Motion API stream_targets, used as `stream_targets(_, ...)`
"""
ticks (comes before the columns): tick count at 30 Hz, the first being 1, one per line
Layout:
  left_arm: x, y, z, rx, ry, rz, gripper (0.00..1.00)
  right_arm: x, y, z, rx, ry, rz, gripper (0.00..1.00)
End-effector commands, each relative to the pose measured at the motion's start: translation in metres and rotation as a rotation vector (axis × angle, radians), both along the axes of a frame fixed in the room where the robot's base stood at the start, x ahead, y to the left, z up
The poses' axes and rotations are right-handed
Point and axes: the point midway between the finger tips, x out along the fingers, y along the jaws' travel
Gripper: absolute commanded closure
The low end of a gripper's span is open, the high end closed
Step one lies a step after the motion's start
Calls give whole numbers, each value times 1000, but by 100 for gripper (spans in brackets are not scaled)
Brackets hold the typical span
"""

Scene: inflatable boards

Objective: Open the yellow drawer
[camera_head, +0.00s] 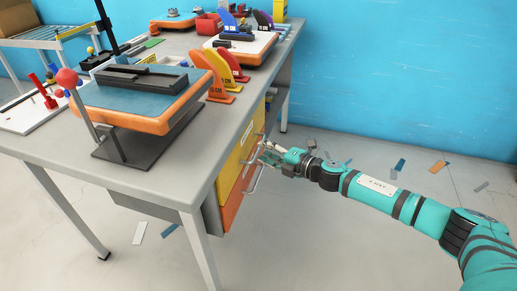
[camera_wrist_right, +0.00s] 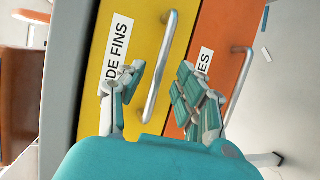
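The yellow drawer (camera_head: 229,172) is in the side of the grey workbench and looks flush with it. In the right wrist view its yellow front (camera_wrist_right: 126,32) carries a white label ending in "DE FINS" and a vertical-looking metal bar handle (camera_wrist_right: 163,62). My right gripper (camera_head: 263,152) is at the drawer front. In the wrist view its fingers (camera_wrist_right: 161,78) are apart, one on each side of the yellow drawer's handle. I cannot tell whether either finger touches the handle. My left gripper is not in view.
An orange drawer (camera_head: 230,211) with its own bar handle (camera_wrist_right: 241,78) sits directly below the yellow one. The bench top (camera_head: 190,155) holds an orange-edged board (camera_head: 150,90) and several fins (camera_head: 214,78). Floor right of the bench is mostly clear, with scattered scraps.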

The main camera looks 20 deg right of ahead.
Motion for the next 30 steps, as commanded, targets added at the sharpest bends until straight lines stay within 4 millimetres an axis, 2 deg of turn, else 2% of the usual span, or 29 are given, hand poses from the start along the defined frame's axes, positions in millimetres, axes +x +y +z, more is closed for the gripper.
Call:
stream_targets(3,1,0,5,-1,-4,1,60,15,10,-3,0,-2,-1,66)
stream_targets(6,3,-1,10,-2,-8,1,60,23,15,-5,-1,-1,-1,66)
stream_targets(17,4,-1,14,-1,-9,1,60,28,18,-6,-1,1,0,66)
stream_targets(18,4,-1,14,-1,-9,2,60,28,18,-6,0,0,0,67)
stream_targets(26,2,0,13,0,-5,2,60,27,18,-6,0,0,0,100)
stream_targets(30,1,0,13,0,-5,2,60,27,18,-6,0,0,0,100)
